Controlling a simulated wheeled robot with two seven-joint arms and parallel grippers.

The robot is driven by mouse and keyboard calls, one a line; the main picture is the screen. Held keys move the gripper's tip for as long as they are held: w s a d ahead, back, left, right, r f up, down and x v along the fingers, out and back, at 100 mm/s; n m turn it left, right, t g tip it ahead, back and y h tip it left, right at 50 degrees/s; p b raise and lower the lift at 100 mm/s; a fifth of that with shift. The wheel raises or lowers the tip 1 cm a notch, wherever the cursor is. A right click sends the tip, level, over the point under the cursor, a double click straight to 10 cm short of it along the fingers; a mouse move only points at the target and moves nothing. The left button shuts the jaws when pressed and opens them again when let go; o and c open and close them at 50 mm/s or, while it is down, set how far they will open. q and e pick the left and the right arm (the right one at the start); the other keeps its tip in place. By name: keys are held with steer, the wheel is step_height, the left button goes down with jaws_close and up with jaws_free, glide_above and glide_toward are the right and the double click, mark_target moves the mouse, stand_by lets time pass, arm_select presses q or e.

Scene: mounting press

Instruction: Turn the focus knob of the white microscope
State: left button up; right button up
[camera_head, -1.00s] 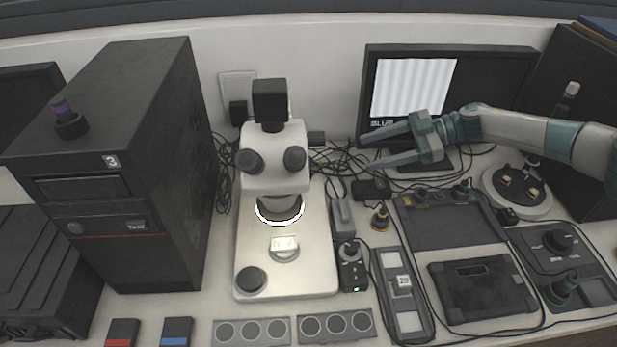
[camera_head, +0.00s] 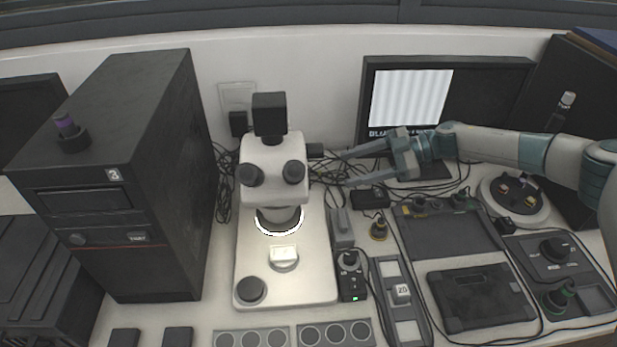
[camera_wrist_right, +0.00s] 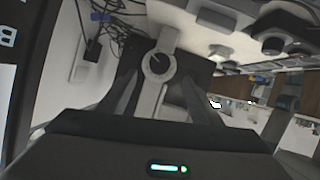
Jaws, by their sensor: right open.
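The white microscope (camera_head: 262,190) stands upright left of centre in the head view, with two dark eyepieces and a black camera block on top. Its focus knob (camera_head: 315,150) appears as a dark stub on the right side behind the head. My right gripper (camera_head: 345,169) is open and empty, right of the knob and apart from it, its fingers pointing left toward the microscope. In the right wrist view a round knob with a pale rim (camera_wrist_right: 157,66) lies between and beyond the two dark fingers. My left gripper is not in view.
A black tower (camera_head: 150,190) stands left of the microscope. A monitor (camera_head: 490,95) is behind my right gripper. Loose cables (camera_head: 330,172) lie below the fingers. A small control box (camera_head: 351,275) and a long grey panel (camera_head: 390,270) stand to the microscope's right.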

steer(key=p+x, duration=0.3)
steer(key=x, duration=0.9)
steer(key=shift+a+f+p, duration=0.2)
steer(key=shift+a+p, duration=0.1)
steer(key=c, duration=1.1)
